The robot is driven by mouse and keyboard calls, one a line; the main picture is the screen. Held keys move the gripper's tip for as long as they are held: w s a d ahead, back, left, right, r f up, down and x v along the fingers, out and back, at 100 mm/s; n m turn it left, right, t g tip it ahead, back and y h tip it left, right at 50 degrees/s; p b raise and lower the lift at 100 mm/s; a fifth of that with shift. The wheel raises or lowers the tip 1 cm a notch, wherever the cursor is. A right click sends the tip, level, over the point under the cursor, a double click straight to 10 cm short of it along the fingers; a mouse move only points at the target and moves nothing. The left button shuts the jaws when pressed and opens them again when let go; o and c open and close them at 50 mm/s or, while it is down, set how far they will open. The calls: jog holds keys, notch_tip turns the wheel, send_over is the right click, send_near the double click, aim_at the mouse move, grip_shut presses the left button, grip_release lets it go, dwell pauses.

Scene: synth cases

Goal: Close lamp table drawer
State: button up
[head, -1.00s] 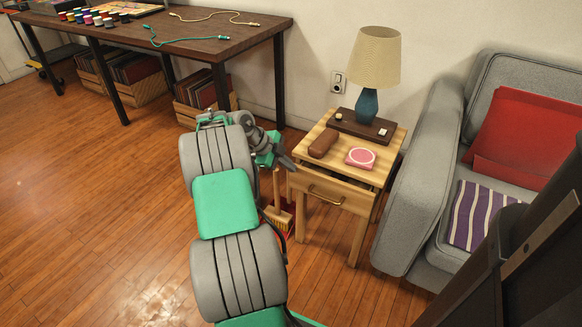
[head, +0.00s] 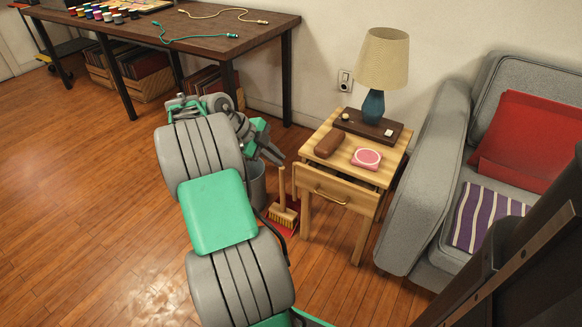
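The lamp table (head: 333,133) is a small light wooden stand beside the armchair. Its drawer (head: 336,191) is partly open, with the front panel standing out from the table and a narrow dark gap above it. A brass-coloured handle (head: 330,197) is on the panel. My gripper (head: 273,154) is to the left of the drawer front, apart from it, pointing down toward the right. No object shows in it, but its fingers are too small and overlapped to tell their opening.
The armchair (head: 424,180) blocks the right side.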

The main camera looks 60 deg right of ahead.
jog(key=o, duration=0.3)
jog(key=s+d+r+m, duration=0.1)
jog(key=s+d, duration=0.1)
jog(key=s, duration=0.3)
jog(key=s+d+r+m+y, duration=0.1)
jog(key=s+d, duration=0.1)
jog(key=s, duration=0.4)
jog(key=shift+s+d+r+m+g, duration=0.15)
jog(key=shift+s+d+m+g, duration=0.15)
jog(key=shift+m+g, duration=0.1)
jog(key=shift+o, duration=0.7)
jog(key=s+r+m, duration=0.1)
jog(key=s, duration=0.5)
jog(key=shift+s+d+y+p, duration=0.15)
jog(key=shift+d+y+p, duration=0.15)
jog(key=shift+d+y, duration=0.1)
jog(key=s+m, duration=0.1)
jog(key=s, duration=0.7)
jog(key=n+t+y, duration=0.1)
jog(key=n+t, duration=0.3)
jog(key=t, duration=0.2)
send_near(325, 197)
jog(key=b+x, duration=0.1)
jog(key=x, duration=0.2)
jog(key=b+x, duration=0.1)
jog(key=x, duration=0.3)
jog(key=shift+d+f, duration=0.25)
jog(key=shift+d, duration=0.05)
jog(key=shift+c, duration=0.5)
